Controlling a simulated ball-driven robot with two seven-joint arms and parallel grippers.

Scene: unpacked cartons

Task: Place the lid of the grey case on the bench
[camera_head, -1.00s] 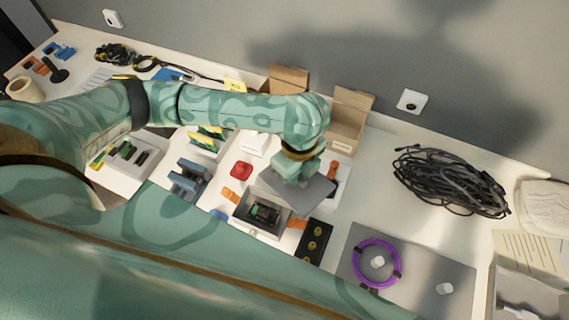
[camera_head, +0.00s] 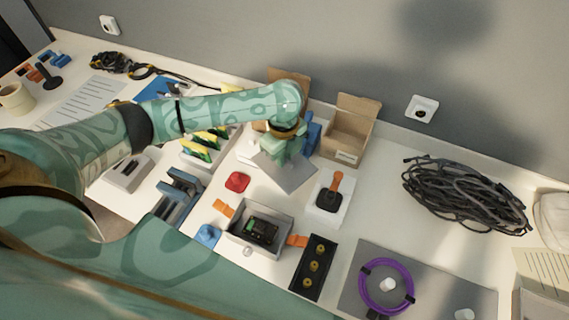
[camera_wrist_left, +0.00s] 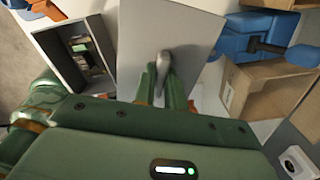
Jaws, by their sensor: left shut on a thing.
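The lid (camera_head: 287,174) is a flat grey plate. My left gripper (camera_head: 281,155) is shut on the lid's small grey handle and holds it tilted; in the left wrist view the lid (camera_wrist_left: 170,22) spreads beyond the fingertips (camera_wrist_left: 163,80). The grey case (camera_head: 281,238) stands open on the bench (camera_head: 188,285), with a dark and green part inside and orange straps at its sides. The case also shows in the left wrist view (camera_wrist_left: 57,62), left of the lid. In the head view the lid is behind the case. My right gripper is not in view.
Open cardboard boxes (camera_head: 347,138) and a blue object (camera_head: 313,132) stand close behind the lid. A white block with a black and orange tool (camera_head: 330,199) is to the right. A red object (camera_head: 237,182) lies left. Some bare bench shows between them.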

